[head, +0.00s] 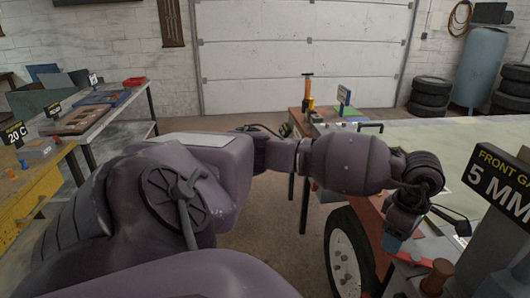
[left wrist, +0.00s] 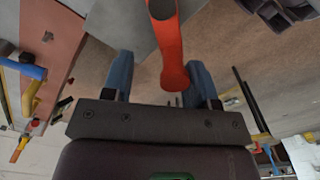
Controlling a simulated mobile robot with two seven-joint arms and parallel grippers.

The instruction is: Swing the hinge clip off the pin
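My left arm reaches across the head view, and its gripper (head: 396,236) points down at the near edge of the bench on the right. In the left wrist view, my left gripper (left wrist: 160,64) has its two blue fingers apart. A red curved bar or handle (left wrist: 171,50) runs from the top edge down between the fingers, with a gap to the left finger. I cannot tell whether this red part is the hinge clip. The pin cannot be made out. My right gripper is not in view.
A black "FRONT GA... 5 MM" sign (head: 501,178) stands close at the right. A wheel (head: 343,255) is below the bench top (head: 440,136). Side tables with trays (head: 88,118) stand at the left. Stacked tyres (head: 431,92) are at the back.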

